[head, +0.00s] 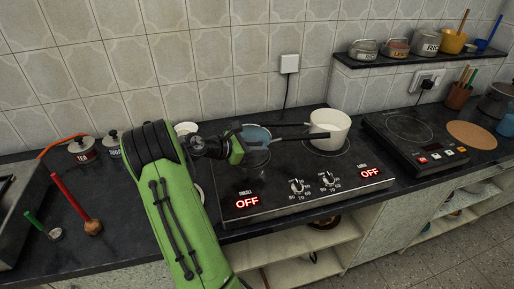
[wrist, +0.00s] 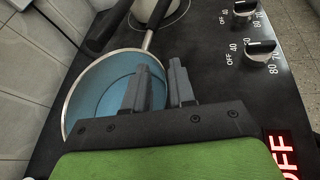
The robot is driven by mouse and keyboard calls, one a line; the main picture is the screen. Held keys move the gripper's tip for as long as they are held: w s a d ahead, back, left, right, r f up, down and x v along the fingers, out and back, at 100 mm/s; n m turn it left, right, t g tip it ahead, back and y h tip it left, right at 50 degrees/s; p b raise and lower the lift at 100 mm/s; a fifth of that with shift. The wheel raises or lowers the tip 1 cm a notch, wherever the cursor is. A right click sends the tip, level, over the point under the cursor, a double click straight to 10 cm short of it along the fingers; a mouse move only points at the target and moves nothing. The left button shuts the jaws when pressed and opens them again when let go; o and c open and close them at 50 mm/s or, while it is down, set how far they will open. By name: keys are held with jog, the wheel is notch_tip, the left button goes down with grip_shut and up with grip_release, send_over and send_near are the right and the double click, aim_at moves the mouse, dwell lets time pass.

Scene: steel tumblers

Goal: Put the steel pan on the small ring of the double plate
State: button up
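The steel pan (head: 257,134), with a blue inside, is at the back left of the black double plate (head: 300,190), around its left, small-ring side. My gripper covers part of it, so I cannot tell how it sits on the ring. In the wrist view the pan (wrist: 98,80) lies beyond and left of my fingers, its dark handle (wrist: 156,16) pointing to the top. In the head view my gripper (head: 240,150) is just in front of the pan.
A white pot (head: 330,128) stands on the right ring, close to the pan's handle. Both displays read OFF. A single hot plate (head: 412,135) is to the right. Lidded jars (head: 82,148) and a red-handled tool (head: 88,222) are on the left counter.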

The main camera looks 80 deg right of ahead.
jog(key=shift+o, duration=0.6)
jog(key=shift+w, duration=0.1)
jog(key=w+a+r+m+t+y+p, duration=0.1)
jog(key=w+a+r+m+t+p, duration=0.2)
jog(key=w+a, duration=0.5)
jog(key=w+a+r+t+y, duration=0.1)
jog(key=w+a+r+t, duration=0.4)
jog(key=a, duration=0.5)
jog(key=w+a+r+m+t+y, duration=0.2)
jog(key=w+a+t, duration=0.1)
jog(key=a, duration=0.8)
jog(key=s+a+r+m+t+y, duration=0.1)
jog(key=s+a, duration=0.3)
jog(key=a, duration=0.5)
jog(key=s+a+m+t+y, duration=0.1)
jog(key=s+a+t+y, duration=0.2)
jog(key=a, duration=0.7)
jog(key=shift+s+r+y, duration=0.35)
jog(key=shift+s+y, duration=0.35)
jog(key=shift+s, duration=0.15)
jog(key=shift+a, duration=0.1)
